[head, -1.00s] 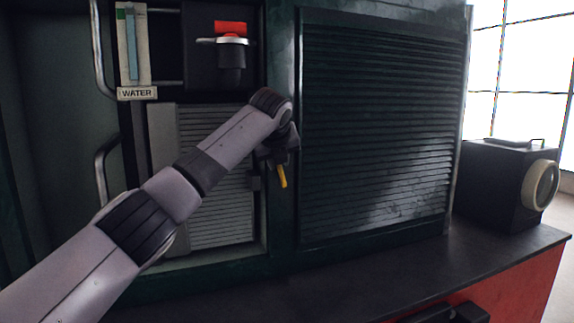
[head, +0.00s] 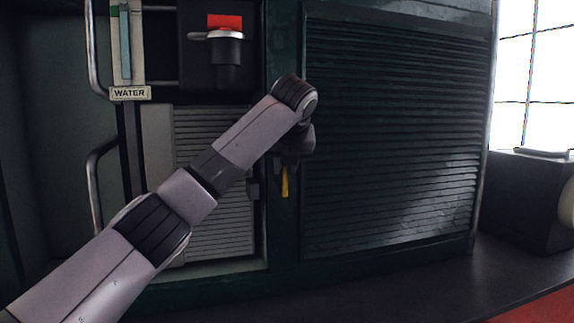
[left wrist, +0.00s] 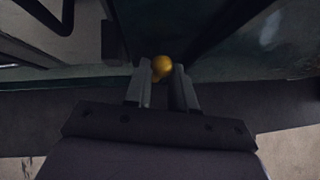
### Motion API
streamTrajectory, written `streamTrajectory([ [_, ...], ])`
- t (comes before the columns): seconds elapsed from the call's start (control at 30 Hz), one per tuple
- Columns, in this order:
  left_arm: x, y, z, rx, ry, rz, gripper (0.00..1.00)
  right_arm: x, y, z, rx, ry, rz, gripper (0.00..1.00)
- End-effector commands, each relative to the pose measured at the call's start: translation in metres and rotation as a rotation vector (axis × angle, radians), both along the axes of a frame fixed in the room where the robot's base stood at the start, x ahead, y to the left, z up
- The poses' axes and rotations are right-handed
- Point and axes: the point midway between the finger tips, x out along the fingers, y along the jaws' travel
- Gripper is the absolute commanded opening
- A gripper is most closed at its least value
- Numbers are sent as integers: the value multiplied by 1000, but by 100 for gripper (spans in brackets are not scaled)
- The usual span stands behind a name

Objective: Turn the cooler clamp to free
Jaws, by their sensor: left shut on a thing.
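The clamp's yellow handle (head: 285,181) hangs down below my left gripper (head: 287,163), at the right edge of the grey finned cooler panel (head: 222,228). In the left wrist view the handle's rounded yellow end (left wrist: 162,66) sits between the two fingertips of my left gripper (left wrist: 162,76). The gripper is shut on the handle. My wrist and hand hide the upper part of the handle and its pivot in the head view. A small dark block (head: 253,189) shows at the panel's right edge. My right gripper is not in view.
A large dark louvred panel (head: 390,140) stands right of the handle. A WATER gauge (head: 126,45) and a dark fitting with a red flag (head: 225,22) are above. Metal grab rails (head: 98,185) stand at left. A dark box (head: 530,200) sits on the ledge at right.

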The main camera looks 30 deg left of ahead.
Motion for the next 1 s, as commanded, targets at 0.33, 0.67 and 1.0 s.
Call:
streamTrajectory([
  [0.33,0,0,-1,1,2,-1,40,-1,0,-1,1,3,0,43],
  [0.67,-6,-6,9,0,-2,-3,40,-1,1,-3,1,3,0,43],
  [1.0,-35,-28,45,1,-1,-3,40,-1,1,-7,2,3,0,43],
])
